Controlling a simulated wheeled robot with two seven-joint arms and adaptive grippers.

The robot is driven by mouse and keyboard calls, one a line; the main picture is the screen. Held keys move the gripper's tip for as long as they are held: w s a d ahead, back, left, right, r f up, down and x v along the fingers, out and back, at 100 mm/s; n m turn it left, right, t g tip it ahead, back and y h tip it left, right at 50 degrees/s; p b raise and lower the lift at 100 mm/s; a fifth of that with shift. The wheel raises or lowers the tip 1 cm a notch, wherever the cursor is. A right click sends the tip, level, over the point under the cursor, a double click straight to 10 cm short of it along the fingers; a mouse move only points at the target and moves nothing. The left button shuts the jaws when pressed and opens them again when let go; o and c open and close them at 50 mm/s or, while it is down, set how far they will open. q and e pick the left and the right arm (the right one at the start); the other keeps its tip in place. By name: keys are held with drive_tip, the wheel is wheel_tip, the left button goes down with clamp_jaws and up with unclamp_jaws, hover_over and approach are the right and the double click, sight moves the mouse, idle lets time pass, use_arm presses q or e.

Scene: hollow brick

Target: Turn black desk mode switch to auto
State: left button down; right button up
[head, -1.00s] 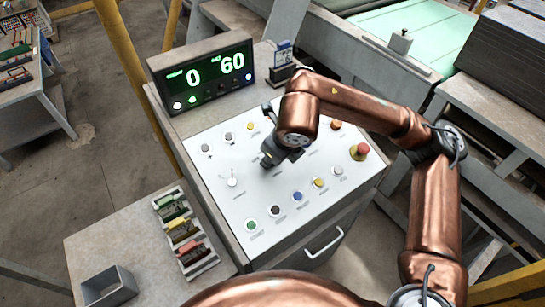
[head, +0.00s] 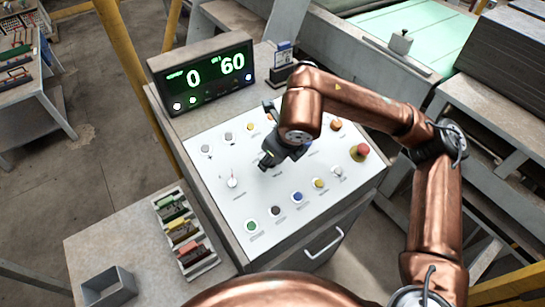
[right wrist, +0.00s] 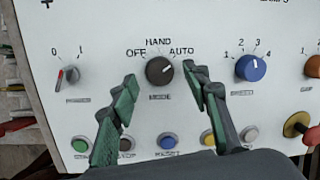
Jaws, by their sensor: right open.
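The black mode switch (right wrist: 160,70) is a round knob on the white desk panel (head: 215,205). The words OFF, HAND and AUTO are printed around it. In the right wrist view, a pale mark on the knob points to the upper right, towards AUTO. My right gripper (right wrist: 160,82) is open, with one green-padded finger on each side of the knob and visible gaps between them. In the head view, my right gripper (head: 270,160) is low over the middle of the panel and hides the switch. My left gripper is not in view.
A 0–1 switch with a red pointer (right wrist: 68,76) is left of the mode switch; a blue numbered knob (right wrist: 250,67) is right. Several push buttons line the panel's front. A red emergency button (head: 361,150) is at the right. A display (head: 205,75) stands behind.

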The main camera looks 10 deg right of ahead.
drive_tip(key=v, duration=1)
drive_tip(key=shift+r, duration=0.2)
drive_tip(key=shift+s, duration=0.1)
